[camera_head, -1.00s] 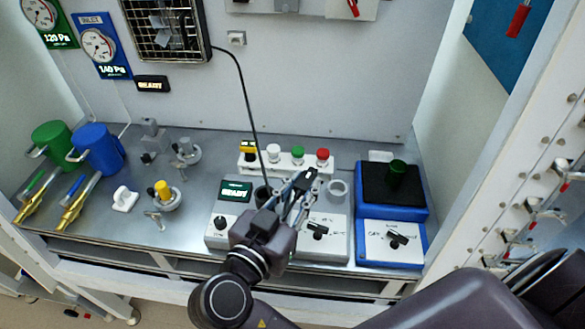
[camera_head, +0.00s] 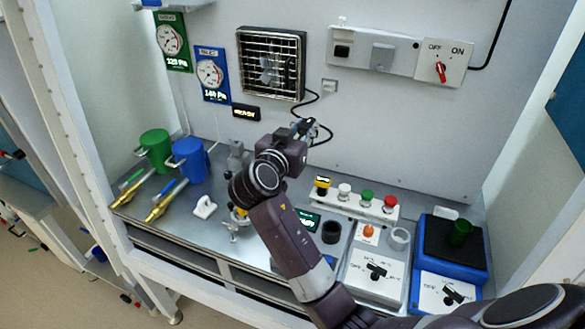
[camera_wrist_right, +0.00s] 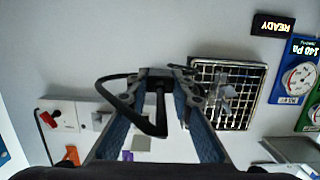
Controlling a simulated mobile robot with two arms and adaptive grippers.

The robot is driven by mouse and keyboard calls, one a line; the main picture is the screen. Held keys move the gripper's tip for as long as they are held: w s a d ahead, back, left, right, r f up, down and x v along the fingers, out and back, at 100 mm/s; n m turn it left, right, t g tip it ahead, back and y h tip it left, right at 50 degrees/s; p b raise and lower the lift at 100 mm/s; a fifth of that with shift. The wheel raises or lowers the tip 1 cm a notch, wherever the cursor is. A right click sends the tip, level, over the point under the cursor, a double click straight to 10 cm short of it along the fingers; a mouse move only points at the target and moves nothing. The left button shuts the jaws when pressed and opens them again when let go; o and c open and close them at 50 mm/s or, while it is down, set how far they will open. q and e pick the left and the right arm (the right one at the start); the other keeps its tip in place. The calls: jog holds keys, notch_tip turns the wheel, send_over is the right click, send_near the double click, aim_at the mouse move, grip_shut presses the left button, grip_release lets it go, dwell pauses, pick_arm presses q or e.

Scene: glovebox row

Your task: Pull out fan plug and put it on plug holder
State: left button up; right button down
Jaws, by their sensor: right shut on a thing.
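My right gripper (camera_head: 308,128) is in front of the back wall, well above the bench, shut on the fan plug. The plug itself is mostly hidden by the fingers. Its black cable (camera_head: 312,96) runs from the fan (camera_head: 270,64) to the gripper; the cable also loops at the fingertips (camera_wrist_right: 163,75) in the right wrist view. The black round socket (camera_head: 331,232) on the console is empty. A small pale wall fitting (camera_head: 330,86) sits above the gripper; I cannot tell whether it is the plug holder. My left gripper is not in view.
A button strip (camera_head: 356,199) stands behind the console. A blue box (camera_head: 449,255) is at the right. Green (camera_head: 156,148) and blue (camera_head: 189,158) mugs stand at the left. A switch panel (camera_head: 400,56) is on the wall. The wall right of my gripper is clear.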

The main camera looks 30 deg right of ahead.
aim_at(313, 119)
jog(key=w+d+r, duration=0.1)
jog(key=d, duration=0.1)
jog(key=w+d+r, duration=0.2)
jog(key=shift+r, duration=0.25)
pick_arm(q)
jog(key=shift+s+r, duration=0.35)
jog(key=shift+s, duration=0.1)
pick_arm(e)
jog(key=shift+w+d, duration=0.1)
jog(key=shift+d, duration=0.15)
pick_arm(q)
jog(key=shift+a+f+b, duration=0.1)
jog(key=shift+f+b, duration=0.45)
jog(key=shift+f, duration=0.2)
pick_arm(e)
jog(key=shift+r+x, duration=0.2)
jog(key=shift+x, duration=1.1)
jog(key=shift+r+x, duration=0.2)
jog(key=shift+x, duration=1.1)
jog(key=shift+w, duration=0.1)
